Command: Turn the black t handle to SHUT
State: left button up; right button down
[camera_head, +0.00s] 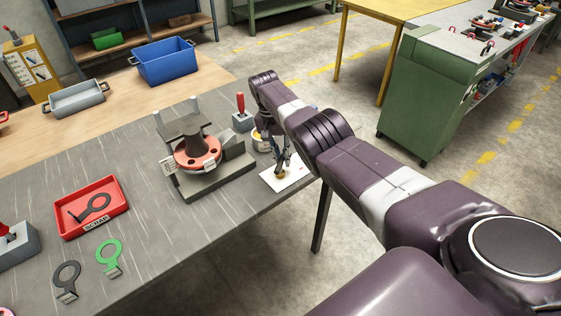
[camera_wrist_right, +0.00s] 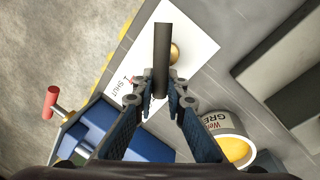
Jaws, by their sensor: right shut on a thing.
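The black T handle (camera_wrist_right: 162,52) shows in the right wrist view as a dark bar over a brass fitting (camera_wrist_right: 175,53). The fitting stands on a white plate (camera_wrist_right: 200,38), which lies near the table's edge in the head view (camera_head: 293,182). The word SHUT is printed on the plate, left of the handle. My right gripper (camera_wrist_right: 160,88) is shut on the near part of the bar, and the far part sticks out beyond the fingertips. In the head view the right gripper (camera_head: 281,160) hides most of the handle. My left gripper is not in view.
A grey fixture with a red flanged spool (camera_head: 199,151) stands left of the plate. A grease tin (camera_wrist_right: 230,143) is close to my right gripper. A red scrap tray (camera_head: 112,184), gaskets and a blue bin (camera_head: 165,65) are farther off. The table edge is close.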

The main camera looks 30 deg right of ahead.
jog(key=m, duration=0.3)
jog(key=shift+s+d+r+m+y+b, duration=0.15)
jog(key=shift+s+d+m+y+b, duration=0.15)
jog(key=shift+b, duration=0.1)
jog(key=shift+s+d+m+y, duration=0.1)
jog(key=shift+s+m+y, duration=0.05)
jog(key=shift+m, duration=0.7)
jog(key=shift+s+m+y, duration=0.15)
jog(key=shift+m, duration=0.7)
jog(key=c, duration=2)
grip_release()
jog(key=shift+o, duration=0.3)
jog(key=shift+s, duration=0.15)
jog(key=r, duration=0.2)
jog(key=w+r, duration=0.1)
jog(key=r, duration=0.4)
jog(key=shift+w+r, duration=0.2)
jog(key=shift+w, duration=0.05)
jog(key=shift+f, duration=0.1)
